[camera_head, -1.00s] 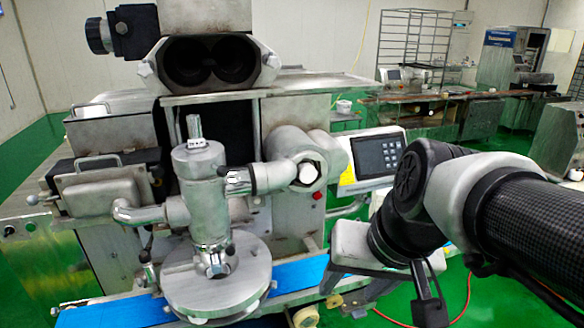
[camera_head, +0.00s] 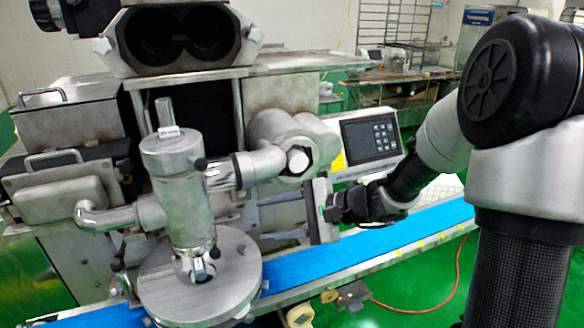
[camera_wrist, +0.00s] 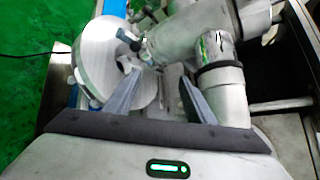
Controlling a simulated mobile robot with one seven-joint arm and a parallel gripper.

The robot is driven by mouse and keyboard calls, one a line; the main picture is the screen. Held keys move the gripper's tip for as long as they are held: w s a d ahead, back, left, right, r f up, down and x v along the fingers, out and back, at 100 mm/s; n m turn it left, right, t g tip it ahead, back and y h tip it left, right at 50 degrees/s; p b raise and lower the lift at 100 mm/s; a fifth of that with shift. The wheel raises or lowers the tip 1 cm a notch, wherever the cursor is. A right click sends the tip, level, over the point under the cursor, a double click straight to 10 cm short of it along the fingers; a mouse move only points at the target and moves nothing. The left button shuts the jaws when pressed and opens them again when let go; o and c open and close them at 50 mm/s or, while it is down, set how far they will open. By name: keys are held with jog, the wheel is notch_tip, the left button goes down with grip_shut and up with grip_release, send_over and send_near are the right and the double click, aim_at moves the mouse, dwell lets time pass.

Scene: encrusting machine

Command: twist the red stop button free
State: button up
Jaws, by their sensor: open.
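The red stop button does not show in either present view. In the earlier head view it was a small red spot on the machine's front, below the control panel; my gripper and wrist now cover that area. My gripper (camera_head: 264,218) is open and empty in front of the machine, its two fingers pointing left, one above the other, in the head view. In the wrist view my gripper (camera_wrist: 158,76) has its fingers apart with nothing held between them. I cannot tell how far the fingers are from the button.
The encrusting machine's steel nozzle column (camera_head: 178,190) and round disc (camera_head: 200,280) stand left of my gripper. A pipe joint (camera_head: 290,155) sits just above it. The control panel (camera_head: 370,140) is at upper right. The blue conveyor belt (camera_head: 420,228) runs below.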

jog(key=w+d+f+m+t+h+b, duration=0.1)
jog(key=w+d+f+m+t+h, duration=0.2)
jog(key=w+d+f+m+t, duration=0.45)
jog(key=w+d+f+m+t+h+b, duration=0.1)
jog(key=w+d+f+m+t+h, duration=0.35)
jog(key=w+d+f+m, duration=0.4)
jog(key=w+a+m, duration=0.1)
jog(key=w, duration=0.7)
jog(key=w+a+r+m, duration=0.1)
jog(key=w, duration=0.7)
jog(key=shift+w+a+r+y, duration=0.25)
jog(key=shift+w+r+y, duration=0.05)
jog(key=shift+y, duration=0.15)
